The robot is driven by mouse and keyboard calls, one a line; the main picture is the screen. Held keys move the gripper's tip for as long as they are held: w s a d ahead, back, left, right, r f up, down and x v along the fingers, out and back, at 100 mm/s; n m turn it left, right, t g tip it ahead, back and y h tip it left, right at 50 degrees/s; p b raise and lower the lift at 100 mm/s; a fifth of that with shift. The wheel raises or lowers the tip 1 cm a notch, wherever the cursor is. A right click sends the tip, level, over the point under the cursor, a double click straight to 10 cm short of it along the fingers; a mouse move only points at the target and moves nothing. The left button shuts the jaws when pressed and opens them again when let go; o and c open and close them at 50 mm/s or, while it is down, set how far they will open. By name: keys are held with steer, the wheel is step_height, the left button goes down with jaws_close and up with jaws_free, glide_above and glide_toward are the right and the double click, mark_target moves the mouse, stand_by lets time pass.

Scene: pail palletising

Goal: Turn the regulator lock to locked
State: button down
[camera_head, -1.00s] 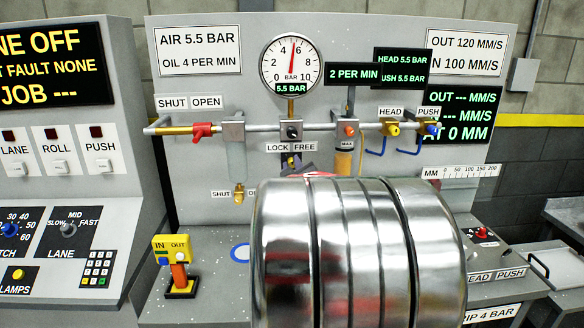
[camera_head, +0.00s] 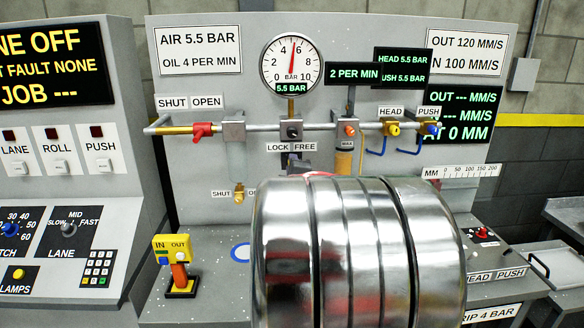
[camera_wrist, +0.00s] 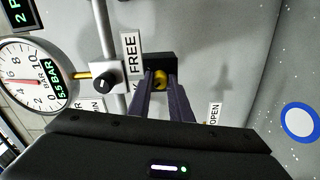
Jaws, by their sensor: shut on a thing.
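The regulator lock (camera_wrist: 160,76) is a small yellow knob on a dark block, beside the FREE label (camera_wrist: 133,56) in the wrist view. My gripper (camera_wrist: 160,87) is shut on this knob, one dark finger on each side. The fingers cover part of the knob, so its exact turn cannot be told. In the head view the LOCK FREE label (camera_head: 291,147) sits under the regulator; the lock below it is hidden by my gripper and arm. The regulator's black knob (camera_wrist: 103,84) is close by, also seen in the head view (camera_head: 293,130).
The gauge (camera_head: 291,65) reads about 5.5 bar. A horizontal pipe (camera_head: 262,127) carries a red valve handle (camera_head: 202,130), yellow (camera_head: 392,129) and blue (camera_head: 431,129) knobs. A lower brass valve (camera_head: 239,194) is at left. An IN/OUT lever (camera_head: 175,252) stands on the bench.

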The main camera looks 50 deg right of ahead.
steer(key=shift+a+f, duration=0.1)
steer(key=shift+f, duration=0.1)
stand_by(0.3)
steer(key=c, duration=1.9)
jaws_free()
steer(key=shift+c, duration=0.2)
steer(key=o, duration=0.3)
steer(key=shift+r, duration=0.15)
steer(key=v, duration=1.3)
steer(key=shift+s+a, duration=0.25)
steer(key=shift+s, duration=0.05)
